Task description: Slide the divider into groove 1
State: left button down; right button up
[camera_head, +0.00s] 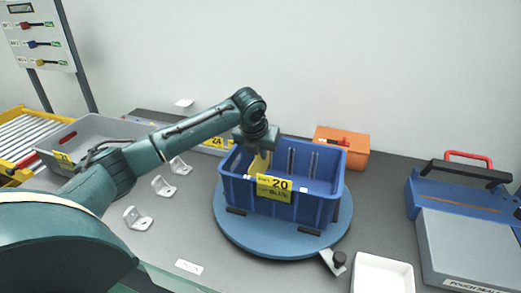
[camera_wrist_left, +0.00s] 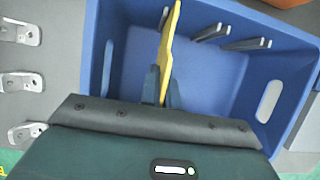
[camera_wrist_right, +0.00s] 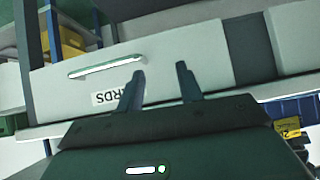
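A blue crate (camera_head: 301,207) with a yellow "20" label stands on a round blue turntable (camera_head: 245,243). Upright groove rails (camera_wrist_left: 209,32) line one inner wall of the crate. The yellow divider (camera_wrist_left: 168,50) is in the left part of the crate; in the head view (camera_head: 261,165) it shows below my left gripper (camera_head: 264,150). My left gripper, in the left wrist view (camera_wrist_left: 161,88), is shut on the divider, which stands upright, edge-on. Whether the divider sits in a groove cannot be told. My right gripper (camera_wrist_right: 160,82) is open and empty, facing a drawer front away from the crate.
Metal brackets (camera_head: 164,186) lie on the table to the left, near a grey crate (camera_head: 87,133). An orange box (camera_head: 342,147) stands behind the blue crate.

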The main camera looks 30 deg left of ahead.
pick_arm(q)
jog(key=shift+f, duration=1.2)
pick_arm(e)
jog(key=shift+f, duration=0.2)
pick_arm(q)
jog(key=c, duration=2.1)
grip_release()
jog(key=o, duration=0.5)
jog(key=shift+o, duration=0.2)
jog(key=b+v, duration=0.1)
jog(key=v, duration=1.2)
jog(key=shift+s, duration=0.1)
pick_arm(e)
jog(key=shift+a+r, duration=0.15)
jog(key=shift+r, duration=0.05)
jog(key=shift+f, duration=0.15)
jog(key=shift+w, duration=0.1)
